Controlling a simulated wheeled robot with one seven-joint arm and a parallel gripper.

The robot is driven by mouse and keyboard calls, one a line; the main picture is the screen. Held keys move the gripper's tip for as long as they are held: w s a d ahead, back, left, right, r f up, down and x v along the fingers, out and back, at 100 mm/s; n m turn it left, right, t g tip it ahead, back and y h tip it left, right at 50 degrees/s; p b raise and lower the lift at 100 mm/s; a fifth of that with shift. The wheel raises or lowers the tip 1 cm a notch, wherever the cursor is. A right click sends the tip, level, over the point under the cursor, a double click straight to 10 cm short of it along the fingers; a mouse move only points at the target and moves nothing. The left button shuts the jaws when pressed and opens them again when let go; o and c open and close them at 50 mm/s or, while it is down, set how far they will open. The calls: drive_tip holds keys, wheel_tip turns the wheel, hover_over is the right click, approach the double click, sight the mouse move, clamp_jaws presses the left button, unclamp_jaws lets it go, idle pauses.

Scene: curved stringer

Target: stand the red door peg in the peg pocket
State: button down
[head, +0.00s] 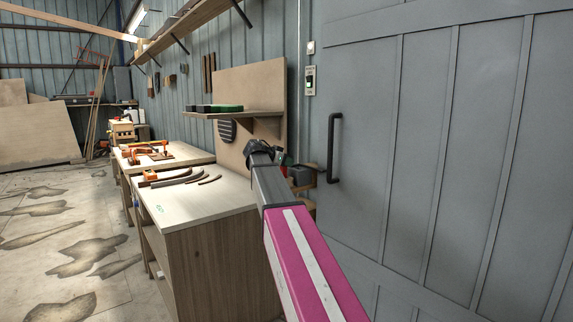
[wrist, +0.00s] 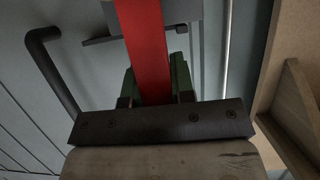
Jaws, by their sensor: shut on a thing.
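The red door peg (wrist: 143,48) is a flat red bar running from the top of the wrist view down toward its middle. My gripper (wrist: 155,92) is shut on it, with dark and green finger parts on either side of the bar. In the head view my gripper (head: 283,158) is at the end of the arm, near the wall beside the grey door, and a small bit of red shows there. The peg's lower end is hidden. I cannot clearly make out the peg pocket; a dark grey box (head: 300,176) sits by wooden brackets right of my gripper.
The grey door (head: 430,130) with a black handle (head: 334,148) stands at right; the handle also shows in the wrist view (wrist: 52,70). The floor at far left is free.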

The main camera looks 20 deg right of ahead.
drive_tip(key=shift+f, duration=0.25)
drive_tip(key=shift+f, duration=0.15)
drive_tip(key=c, duration=1)
unclamp_jaws()
